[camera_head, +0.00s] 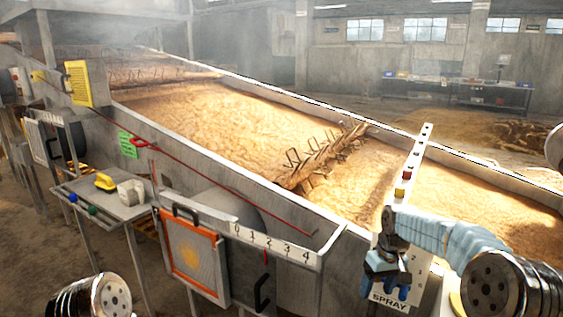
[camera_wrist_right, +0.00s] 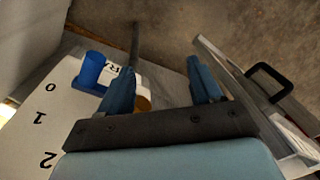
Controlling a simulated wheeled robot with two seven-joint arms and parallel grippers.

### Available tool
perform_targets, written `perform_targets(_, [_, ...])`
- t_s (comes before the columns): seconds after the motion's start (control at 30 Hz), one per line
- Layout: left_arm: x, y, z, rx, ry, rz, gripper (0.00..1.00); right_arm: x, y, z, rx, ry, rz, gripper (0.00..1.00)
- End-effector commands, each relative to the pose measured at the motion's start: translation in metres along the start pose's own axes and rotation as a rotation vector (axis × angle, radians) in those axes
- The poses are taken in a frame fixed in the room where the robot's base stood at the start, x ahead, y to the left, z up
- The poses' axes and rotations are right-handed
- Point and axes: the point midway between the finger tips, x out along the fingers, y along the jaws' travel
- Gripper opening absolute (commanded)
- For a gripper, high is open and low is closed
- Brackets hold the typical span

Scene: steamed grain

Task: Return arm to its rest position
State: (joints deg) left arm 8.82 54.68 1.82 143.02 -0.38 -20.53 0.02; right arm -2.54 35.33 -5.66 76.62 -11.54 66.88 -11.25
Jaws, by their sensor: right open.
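My right gripper (camera_head: 388,284) hangs fingers-down at the lower right of the head view, in front of the white SPRAY panel (camera_head: 418,262). In the right wrist view the gripper (camera_wrist_right: 163,84) has its two blue fingers apart, with nothing held between them. The white panel with the numbers 0, 1 and 2 (camera_wrist_right: 60,120) lies to the left there. A blue knob or handle (camera_wrist_right: 88,70) on it is close beside the left finger; whether they touch I cannot tell. My left gripper is out of view; only a metal arm link shows at the lower left.
A long concrete trough of steaming grain (camera_head: 215,120) runs diagonally, with a spiked shaft (camera_head: 320,158) across it. A 0-to-4 scale (camera_head: 275,243) and an orange-framed panel (camera_head: 190,254) are on its near side. A small side table (camera_head: 105,198) stands left. A white post (camera_head: 413,160) rises behind my right gripper.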

Motion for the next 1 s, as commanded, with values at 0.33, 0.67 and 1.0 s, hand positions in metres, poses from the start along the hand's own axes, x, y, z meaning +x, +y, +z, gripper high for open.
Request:
perform_targets(0.33, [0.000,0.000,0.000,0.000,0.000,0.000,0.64,0.252,-0.107,0.119,0.164,0.022,-0.201,0.64])
perform_targets(0.67, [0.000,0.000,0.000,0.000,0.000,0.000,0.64,0.301,-0.175,0.256,0.360,0.038,-0.264,0.64])
perform_targets(1.0, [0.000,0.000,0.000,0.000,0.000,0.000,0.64,0.301,-0.178,0.264,0.374,0.046,-0.264,0.64])
